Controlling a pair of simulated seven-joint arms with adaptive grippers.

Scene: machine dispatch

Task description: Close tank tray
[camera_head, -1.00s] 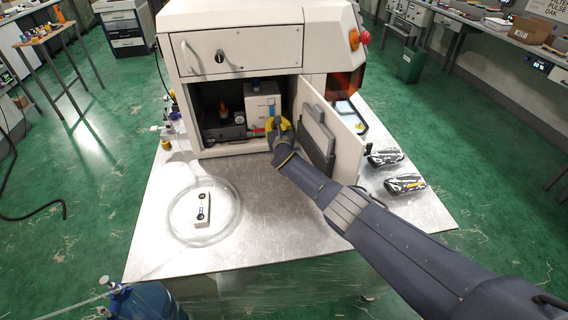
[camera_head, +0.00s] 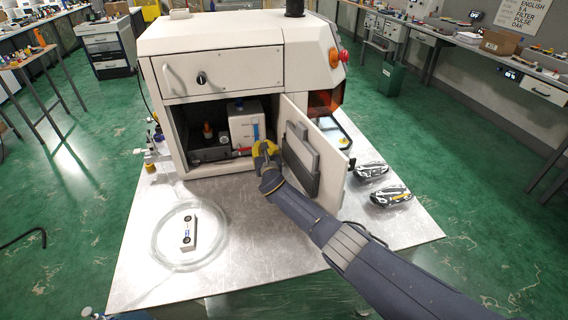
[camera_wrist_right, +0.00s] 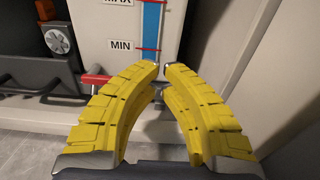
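The tank (camera_head: 245,130) is a white box with a blue level strip. It stands inside the machine's open lower compartment, on the right side. In the right wrist view the tank (camera_wrist_right: 108,35) fills the upper middle, with MAX and MIN marks and a red piece low at its left. My right gripper (camera_head: 262,146) is at the compartment opening, in front of the tank. Its yellow fingers (camera_wrist_right: 161,72) curve towards each other, with tips close together but a small gap between them and nothing visibly held. The tray under the tank is partly hidden by the fingers. My left gripper is not in view.
The compartment door (camera_head: 314,152) stands open just right of my right arm. A dark unit (camera_head: 208,146) sits left of the tank. A clear coil with a white device (camera_head: 188,232) lies on the table (camera_head: 265,245). Two patterned objects (camera_head: 390,195) lie at the right.

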